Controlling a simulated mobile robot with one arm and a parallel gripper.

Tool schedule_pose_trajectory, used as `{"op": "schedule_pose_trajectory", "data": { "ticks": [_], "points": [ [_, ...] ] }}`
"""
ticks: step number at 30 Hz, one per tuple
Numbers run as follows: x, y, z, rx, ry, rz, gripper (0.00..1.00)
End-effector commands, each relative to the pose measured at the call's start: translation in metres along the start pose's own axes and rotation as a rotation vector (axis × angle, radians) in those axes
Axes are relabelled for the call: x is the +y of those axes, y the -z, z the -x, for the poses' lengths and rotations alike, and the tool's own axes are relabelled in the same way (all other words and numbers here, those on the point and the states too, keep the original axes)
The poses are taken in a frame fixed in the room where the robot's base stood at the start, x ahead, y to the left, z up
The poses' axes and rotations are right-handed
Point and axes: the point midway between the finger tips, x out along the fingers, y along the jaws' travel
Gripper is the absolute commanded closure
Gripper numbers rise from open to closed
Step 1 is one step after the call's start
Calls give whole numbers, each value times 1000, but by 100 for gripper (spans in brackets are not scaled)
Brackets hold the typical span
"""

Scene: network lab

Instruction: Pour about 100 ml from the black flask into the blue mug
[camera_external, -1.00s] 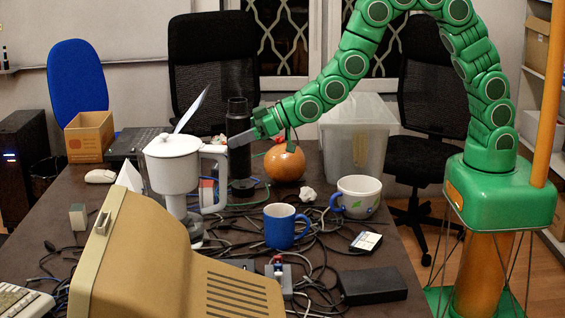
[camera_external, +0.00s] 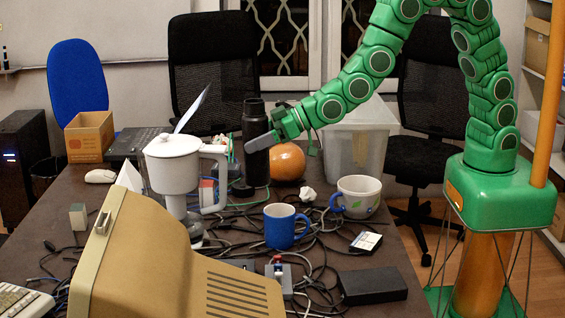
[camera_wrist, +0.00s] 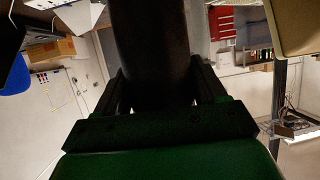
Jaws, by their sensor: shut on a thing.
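The black flask (camera_external: 256,157) is upright in the external view, behind the blue mug and right of the white jug. My gripper (camera_external: 262,142) is shut on the flask around its middle. In the wrist view the flask (camera_wrist: 150,45) is a dark cylinder between the two fingers of my gripper (camera_wrist: 155,90). The flask's lower end looks slightly above the table, beside a dark round thing. The blue mug (camera_external: 280,228) stands upright among cables, its handle to the right. The inside of the mug is mostly hidden.
A white jug (camera_external: 174,168) stands close left of the flask. An orange ball (camera_external: 285,162) is behind my gripper. A white cup (camera_external: 358,192) stands right of the blue mug. Cables (camera_external: 310,255) cover the middle of the table. A beige monitor (camera_external: 160,270) fills the front left.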

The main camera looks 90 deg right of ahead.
Motion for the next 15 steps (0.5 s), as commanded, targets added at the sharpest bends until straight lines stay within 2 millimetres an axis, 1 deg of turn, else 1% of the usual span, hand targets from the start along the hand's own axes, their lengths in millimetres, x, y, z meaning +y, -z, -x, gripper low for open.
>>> {"op": "schedule_pose_trajectory", "data": {
  "ticks": [1,3,15],
  "points": [
    [-10,-1,4,1,4,1,85],
    [-21,-4,10,-1,5,1,85],
    [-76,-23,43,-6,4,3,85]
  ]
}}
